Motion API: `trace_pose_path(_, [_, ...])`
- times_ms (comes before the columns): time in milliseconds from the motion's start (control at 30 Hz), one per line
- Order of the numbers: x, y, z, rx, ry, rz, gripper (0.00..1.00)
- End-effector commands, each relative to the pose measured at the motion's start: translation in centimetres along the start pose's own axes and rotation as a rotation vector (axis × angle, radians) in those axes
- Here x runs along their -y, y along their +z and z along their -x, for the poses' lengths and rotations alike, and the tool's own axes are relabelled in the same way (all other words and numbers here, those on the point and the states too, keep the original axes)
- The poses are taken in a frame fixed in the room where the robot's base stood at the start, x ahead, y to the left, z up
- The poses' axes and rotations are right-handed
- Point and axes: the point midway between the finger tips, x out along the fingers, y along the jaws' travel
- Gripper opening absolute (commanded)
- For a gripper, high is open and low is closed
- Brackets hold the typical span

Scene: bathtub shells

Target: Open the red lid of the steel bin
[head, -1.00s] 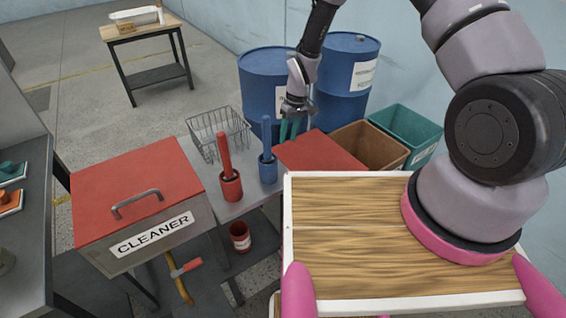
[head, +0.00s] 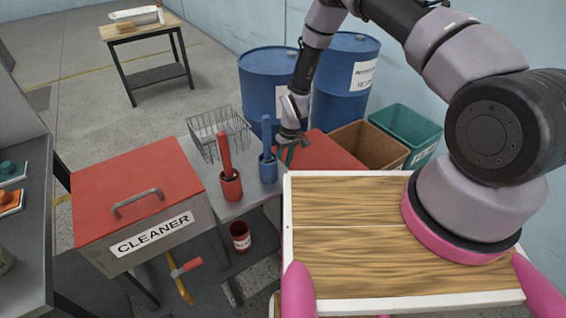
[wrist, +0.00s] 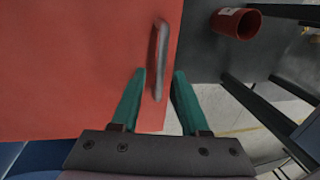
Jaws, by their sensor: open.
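A red lid (head: 322,152) lies under my gripper (head: 288,156) in the head view, its near part hidden behind the wooden board. In the wrist view the flat red lid (wrist: 75,70) fills the left side and carries an upright-running bar handle (wrist: 160,62) near its right edge. My two teal fingers are open, and the handle's lower end shows between their tips. I cannot tell whether they touch it or how high they are above the lid. The lid lies flat and looks shut. Another red lid (head: 105,190) with a grey handle closes the steel bin marked CLEANER (head: 150,243).
A red brush (head: 228,170) and a blue brush (head: 267,155) stand in holders beside a wire basket (head: 218,130). Blue drums (head: 265,85), a brown crate (head: 368,150) and a teal crate (head: 408,130) stand behind. A red cup (head: 240,235) sits lower down.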

Motion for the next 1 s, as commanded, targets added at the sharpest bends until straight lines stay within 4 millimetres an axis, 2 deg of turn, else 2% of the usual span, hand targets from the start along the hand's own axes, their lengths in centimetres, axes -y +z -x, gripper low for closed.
trace_pose_path(100, [0.00,-0.01,0.02,0.000,0.000,0.000,0.45])
trace_pose_path(133, [0.00,-0.01,0.02,0.000,0.000,0.000,0.41])
trace_pose_path(233, [0.00,-0.01,0.03,0.000,0.000,0.000,0.03])
trace_pose_path(267, [0.00,-0.01,0.03,0.000,0.000,0.000,0.00])
trace_pose_path(1000, [-0.01,-0.01,0.05,0.000,0.000,0.000,0.00])
